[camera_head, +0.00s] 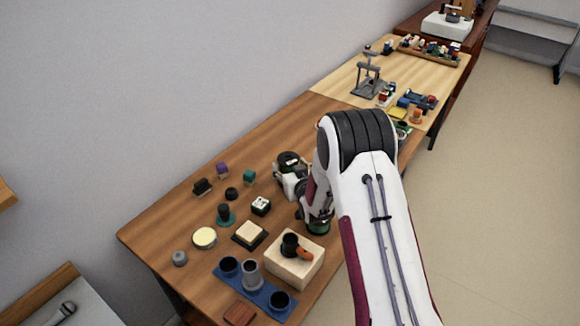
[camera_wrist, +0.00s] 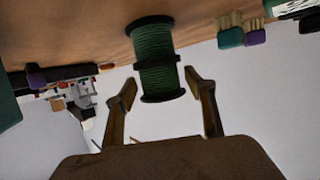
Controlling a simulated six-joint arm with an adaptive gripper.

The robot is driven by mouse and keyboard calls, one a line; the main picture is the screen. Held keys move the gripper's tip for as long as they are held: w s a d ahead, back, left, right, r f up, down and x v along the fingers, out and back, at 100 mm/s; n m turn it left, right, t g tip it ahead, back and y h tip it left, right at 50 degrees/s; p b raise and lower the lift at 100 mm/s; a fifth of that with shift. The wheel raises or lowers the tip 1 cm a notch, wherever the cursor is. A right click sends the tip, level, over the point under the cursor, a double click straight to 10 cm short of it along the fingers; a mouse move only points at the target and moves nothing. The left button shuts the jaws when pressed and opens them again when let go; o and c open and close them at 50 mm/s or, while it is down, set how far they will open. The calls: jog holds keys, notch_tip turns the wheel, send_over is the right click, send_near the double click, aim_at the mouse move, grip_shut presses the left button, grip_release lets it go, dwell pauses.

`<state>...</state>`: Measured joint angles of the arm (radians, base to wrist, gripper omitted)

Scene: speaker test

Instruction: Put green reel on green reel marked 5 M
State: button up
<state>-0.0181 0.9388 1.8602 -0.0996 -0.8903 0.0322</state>
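In the wrist view, two green reel sections with dark flanges stand in line, end to end. The green section against the wooden surface (camera_wrist: 152,42) and the nearer green section (camera_wrist: 160,80) look like two stacked reels. No 5 M mark is readable. My gripper (camera_wrist: 160,84) is open, with one finger on each side of the nearer section and a small gap visible at each side. In the head view, a green edge (camera_head: 318,228) shows under my gripper (camera_head: 317,216); the arm hides most of the rest.
A cream block (camera_head: 286,268) with a black and orange item stands just in front of my gripper. A blue holder (camera_head: 240,284) with dark and grey cups is to its left. Several small items lie left on the table. A grey stand (camera_head: 368,82) is farther back.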

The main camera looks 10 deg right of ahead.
jog(key=shift+s+r, duration=0.1)
jog(key=shift+r, duration=0.1)
jog(key=v, duration=1.1)
jog(key=shift+s+r, duration=0.2)
jog(key=shift+s, duration=0.15)
dwell(0.4)
jog(key=shift+d+r, duration=0.1)
jog(key=shift+r, duration=0.05)
dwell(0.5)
jog(key=s+d+r+g+h, duration=0.15)
jog(key=s+r+g, duration=0.25)
jog(key=s+r, duration=1)
jog(key=s+r+g, duration=0.2)
jog(key=s+r, duration=0.1)
jog(key=s, duration=1)
jog(key=s+r+m+g, duration=0.1)
jog(key=s+r+g, duration=0.1)
jog(key=s, duration=1.1)
jog(key=shift+s+d+r+g, duration=0.15)
jog(key=shift+d+r+g, duration=0.2)
jog(key=shift+r, duration=0.25)
